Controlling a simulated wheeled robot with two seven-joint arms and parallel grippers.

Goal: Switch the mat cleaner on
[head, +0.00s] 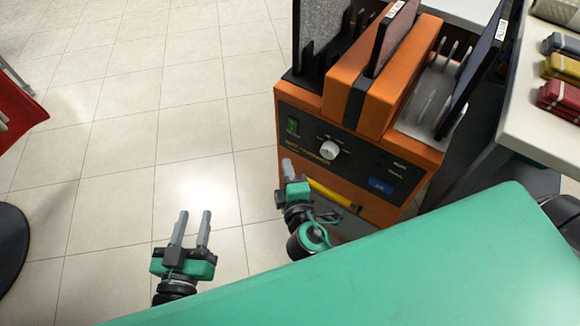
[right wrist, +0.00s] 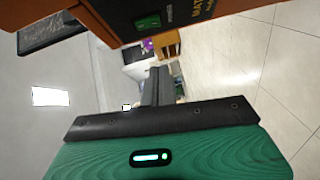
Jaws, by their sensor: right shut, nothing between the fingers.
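The mat cleaner (head: 370,170) is an orange machine with a dark control panel. Its green switch (head: 292,127) is at the panel's upper left; it also shows at the top of the right wrist view (right wrist: 148,22). I cannot tell the switch's position. My right gripper (head: 287,166) is shut and empty, just in front of the panel, below the green switch and apart from it in the picture. In the right wrist view its fingers (right wrist: 156,85) are together. My left gripper (head: 194,214) is open and empty above the floor, left of the machine.
The panel also has a white knob (head: 329,150) and a blue button (head: 381,186), with a yellow handle (head: 333,195) below. Mats stand in the slots on top. A counter (head: 535,125) with folded cloths is at right.

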